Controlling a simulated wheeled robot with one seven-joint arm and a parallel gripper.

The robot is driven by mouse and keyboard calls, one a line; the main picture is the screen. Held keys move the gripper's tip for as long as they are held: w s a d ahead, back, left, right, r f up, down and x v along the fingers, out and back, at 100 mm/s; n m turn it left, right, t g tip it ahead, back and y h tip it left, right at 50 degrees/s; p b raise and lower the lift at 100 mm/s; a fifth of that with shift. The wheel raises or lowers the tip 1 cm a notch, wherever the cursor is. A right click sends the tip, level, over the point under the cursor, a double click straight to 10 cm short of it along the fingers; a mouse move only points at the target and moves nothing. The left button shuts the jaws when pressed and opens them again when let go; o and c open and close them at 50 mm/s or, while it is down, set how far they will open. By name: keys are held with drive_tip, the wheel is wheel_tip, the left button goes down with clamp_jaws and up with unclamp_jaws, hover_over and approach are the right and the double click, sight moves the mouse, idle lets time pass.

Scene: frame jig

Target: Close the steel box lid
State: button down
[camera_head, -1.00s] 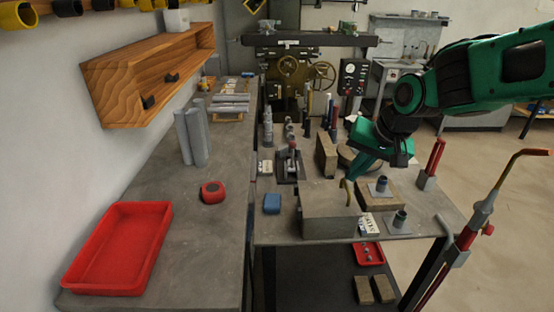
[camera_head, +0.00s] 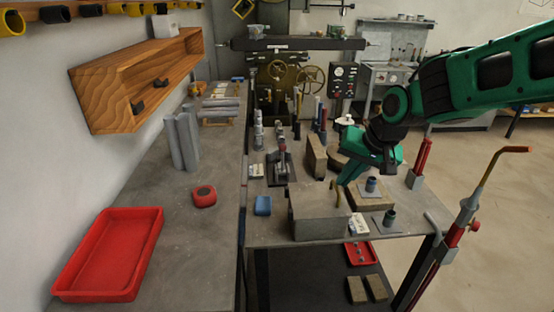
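The steel box (camera_head: 320,223) is a grey block-shaped box near the front edge of the middle bench. Its top looks flat and grey; I cannot tell for sure whether the lid lies fully shut. A small yellowish piece shows at the box's right top edge. My gripper (camera_head: 346,179) reaches in from the right, pointing down and left, with its green fingertips at the right rear edge of the box top. I cannot tell whether it touches the box or how far the fingers are apart.
A blue block (camera_head: 263,205) lies left of the box. Plates with short cylinders, one on a brown block (camera_head: 371,202), stand to the right. A red stand with a bent rod (camera_head: 468,235) is at the front right. A red tray (camera_head: 110,255) lies on the left bench.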

drive_tip(key=s+d+r, duration=0.3)
drive_tip(key=d+r, duration=0.4)
drive_tip(key=r, duration=0.2)
drive_tip(key=shift+s, duration=0.2)
drive_tip(key=s+d+f+m+g, duration=0.1)
drive_tip(key=s+d+f, duration=0.2)
drive_tip(key=s+d, duration=0.2)
drive_tip(key=s+d+f+m+g+h, duration=0.1)
drive_tip(key=s+d+f, duration=0.3)
drive_tip(key=s, duration=0.7)
drive_tip(key=s+d+f+m+g+h, duration=0.1)
drive_tip(key=s+d+f+g, duration=0.1)
drive_tip(key=s+d+f, duration=0.2)
drive_tip(key=s+d, duration=0.2)
drive_tip(key=s, duration=0.2)
drive_tip(key=shift+s+d+g, duration=0.15)
drive_tip(key=shift+s+g, duration=0.25)
drive_tip(key=shift+w, duration=0.15)
drive_tip(key=shift+w+f+h, duration=0.25)
drive_tip(key=shift+w+h, duration=0.05)
drive_tip(key=shift+w, duration=0.15)
